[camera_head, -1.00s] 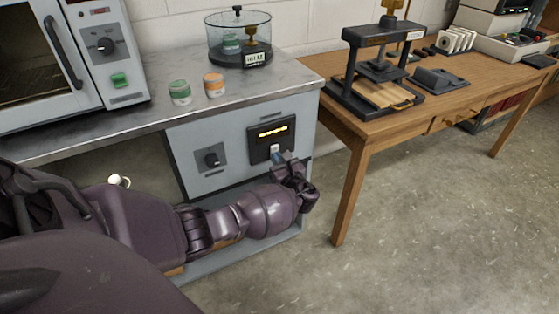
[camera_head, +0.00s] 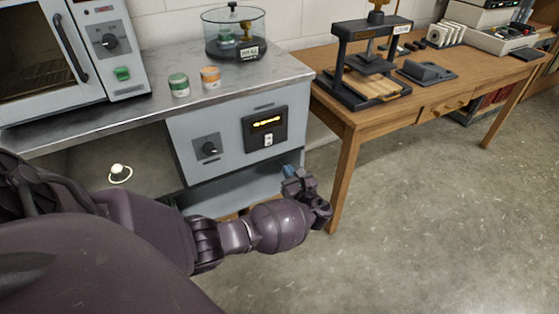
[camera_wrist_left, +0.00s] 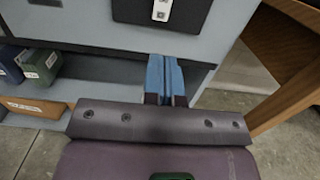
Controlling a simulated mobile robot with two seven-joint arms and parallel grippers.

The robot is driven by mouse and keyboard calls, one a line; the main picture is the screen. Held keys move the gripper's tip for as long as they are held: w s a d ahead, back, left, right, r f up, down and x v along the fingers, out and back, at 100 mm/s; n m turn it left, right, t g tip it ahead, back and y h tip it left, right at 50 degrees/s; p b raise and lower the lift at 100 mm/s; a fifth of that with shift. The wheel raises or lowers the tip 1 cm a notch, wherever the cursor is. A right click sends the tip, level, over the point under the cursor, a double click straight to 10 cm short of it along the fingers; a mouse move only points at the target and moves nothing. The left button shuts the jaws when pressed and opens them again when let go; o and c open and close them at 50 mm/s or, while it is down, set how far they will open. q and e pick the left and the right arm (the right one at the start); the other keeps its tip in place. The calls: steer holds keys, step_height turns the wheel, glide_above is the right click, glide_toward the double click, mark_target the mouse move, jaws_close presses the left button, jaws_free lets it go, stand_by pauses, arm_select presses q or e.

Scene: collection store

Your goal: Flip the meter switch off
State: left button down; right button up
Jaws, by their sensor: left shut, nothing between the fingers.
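The meter (camera_head: 265,131) is a black panel on the grey cabinet front, with a lit amber display (camera_head: 266,122). Its switch (camera_head: 268,140) is a small pale plate below the display. In the left wrist view the switch (camera_wrist_left: 162,10) shows at the top edge, with the meter (camera_wrist_left: 185,14) cut off by the frame. I cannot tell which way the switch is set. My left gripper (camera_head: 290,171) is below and right of the meter, apart from it. Its blue fingers (camera_wrist_left: 166,62) are shut and empty. My right gripper is not in view.
The worktop (camera_head: 150,112) overhangs above, with a green jar (camera_head: 179,85) and an orange jar (camera_head: 210,77). The wooden table (camera_head: 345,128) stands close at right. Boxes (camera_wrist_left: 40,66) lie on the shelf below.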

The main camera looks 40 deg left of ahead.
arm_select(q)
steer(key=shift+v, duration=1.15)
